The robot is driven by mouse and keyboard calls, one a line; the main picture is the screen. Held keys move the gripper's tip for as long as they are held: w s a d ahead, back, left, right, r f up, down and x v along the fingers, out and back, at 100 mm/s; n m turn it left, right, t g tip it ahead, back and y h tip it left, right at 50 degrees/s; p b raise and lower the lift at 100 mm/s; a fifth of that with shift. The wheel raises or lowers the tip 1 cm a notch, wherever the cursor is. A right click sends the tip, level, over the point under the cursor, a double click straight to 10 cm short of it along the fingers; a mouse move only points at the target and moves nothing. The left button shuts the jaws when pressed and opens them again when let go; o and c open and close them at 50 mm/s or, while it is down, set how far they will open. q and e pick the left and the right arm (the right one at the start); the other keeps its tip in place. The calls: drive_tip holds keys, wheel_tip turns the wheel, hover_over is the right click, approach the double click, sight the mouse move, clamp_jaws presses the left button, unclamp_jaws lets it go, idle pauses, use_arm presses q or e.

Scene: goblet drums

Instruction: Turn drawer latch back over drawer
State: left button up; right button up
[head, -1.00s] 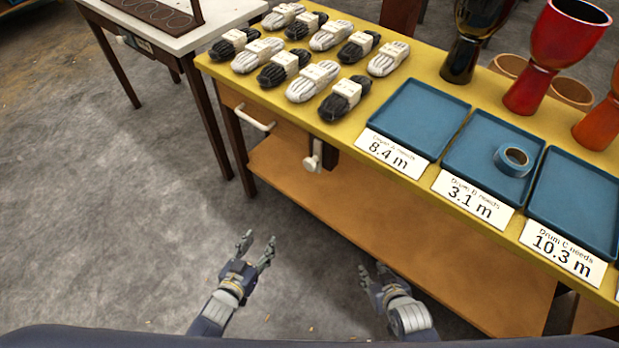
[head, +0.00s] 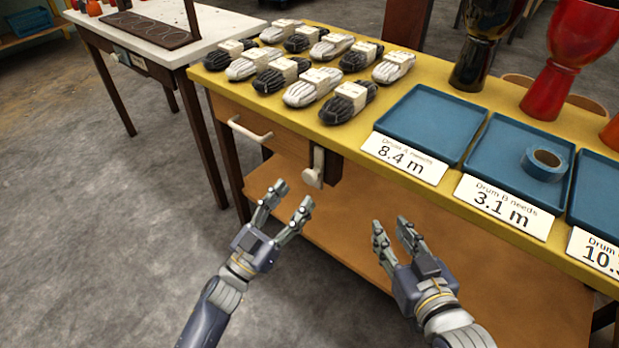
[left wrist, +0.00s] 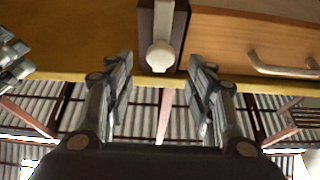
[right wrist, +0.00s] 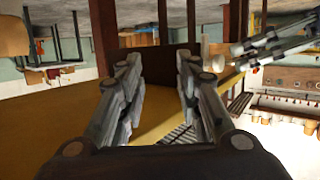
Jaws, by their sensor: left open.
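The wooden drawer (head: 262,128) with its white bar handle (head: 250,130) is closed under the yellow table's left end. The cream latch (head: 316,166) stands upright on a dark post just right of the drawer, not across its front. In the left wrist view, the latch's round knob (left wrist: 160,56) lies ahead between the fingertips, with the drawer handle (left wrist: 285,66) to the right. My left gripper (head: 287,202) is open, empty, just below and in front of the latch, not touching it. My right gripper (head: 391,232) is open and empty, further right before the lower shelf.
The yellow tabletop (head: 400,85) holds several rope bundles (head: 312,87), blue trays (head: 430,122), a blue tape roll (head: 544,163), number cards and goblet drums (head: 565,60). A lower shelf (head: 450,270) runs beneath. A white table stands at left; the floor between is clear.

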sight(308, 179)
use_arm(q)
drive_tip(key=x, duration=0.6)
drive_tip(key=shift+f+b, duration=0.15)
drive_tip(key=shift+b, duration=0.25)
drive_tip(key=shift+w+d+r, duration=0.25)
drive_tip(key=shift+w, duration=0.2)
use_arm(e)
drive_tip(key=shift+w+a+r+t+y, duration=0.2)
drive_tip(key=shift+r+t, duration=0.25)
drive_tip(key=shift+r, duration=0.3)
drive_tip(key=shift+w+a+r+t+y, duration=0.2)
drive_tip(key=shift+r+t, duration=0.3)
drive_tip(key=shift+r, duration=0.3)
drive_tip(key=shift+w+a+r+t+y, duration=0.1)
drive_tip(key=shift+w+r+t, duration=0.1)
drive_tip(key=shift+r+t, duration=0.4)
drive_tip(key=shift+r, duration=0.15)
use_arm(q)
drive_tip(key=c, duration=1.1)
